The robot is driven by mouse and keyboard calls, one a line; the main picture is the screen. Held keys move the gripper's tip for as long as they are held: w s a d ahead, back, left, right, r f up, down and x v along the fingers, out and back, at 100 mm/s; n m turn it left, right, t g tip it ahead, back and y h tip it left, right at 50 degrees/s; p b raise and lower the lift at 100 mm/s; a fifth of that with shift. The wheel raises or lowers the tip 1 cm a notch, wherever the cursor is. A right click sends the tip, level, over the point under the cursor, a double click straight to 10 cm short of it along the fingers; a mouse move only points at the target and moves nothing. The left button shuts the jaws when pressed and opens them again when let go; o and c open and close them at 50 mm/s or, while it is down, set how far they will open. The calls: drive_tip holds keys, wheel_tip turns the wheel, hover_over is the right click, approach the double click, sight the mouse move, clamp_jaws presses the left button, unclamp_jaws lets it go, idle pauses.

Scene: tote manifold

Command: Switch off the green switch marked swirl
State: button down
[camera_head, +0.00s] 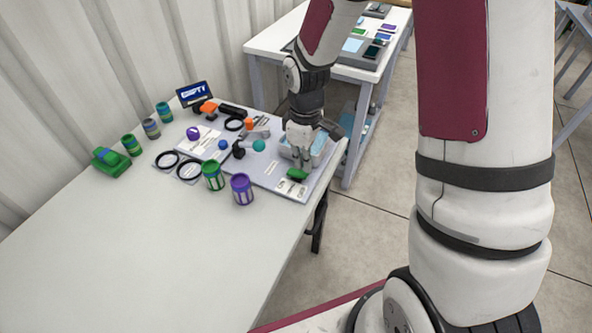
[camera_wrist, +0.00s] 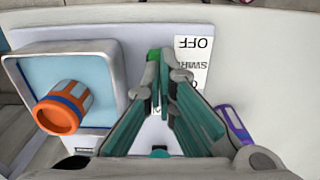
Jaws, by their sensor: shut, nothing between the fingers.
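The green switch (camera_head: 297,174) sits on the front right part of the grey panel, with white label cards beside it. In the wrist view a small part of the green switch (camera_wrist: 153,54) shows just beyond my fingertips; the rest is hidden behind them. The label (camera_wrist: 192,62) beside it reads OFF and SWIRL, upside down, and is partly covered by a finger. My gripper (camera_head: 299,155) is shut and empty, pointing down just behind the switch. Its fingers (camera_wrist: 163,88) meet close to the switch; I cannot tell whether they touch it.
A green can (camera_head: 213,176) and a purple can (camera_head: 242,189) stand to the left. The table's near part is clear.

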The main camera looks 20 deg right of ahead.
drive_tip(key=shift+f+b, duration=0.65)
drive_tip(key=shift+f, duration=0.55)
idle(1.0)
drive_tip(key=shift+r+p, duration=2.4)
drive_tip(key=shift+r, duration=1.15)
wheel_tip(320, 180, up, 9)
drive_tip(key=m+t, duration=0.1)
drive_tip(key=m, duration=0.1)
hover_over(303, 173)
drive_tip(key=s, duration=0.3)
drive_tip(key=s+d+r+m+t, duration=0.15)
drive_tip(key=s+r+m, duration=0.25)
drive_tip(key=s+r, duration=0.85)
drive_tip(key=s+a+r+m+t, duration=0.1)
drive_tip(key=s+r+m+t, duration=0.1)
drive_tip(key=s, duration=0.5)
drive_tip(key=shift+s+r+m, duration=0.3)
drive_tip(key=shift+m, duration=0.2)
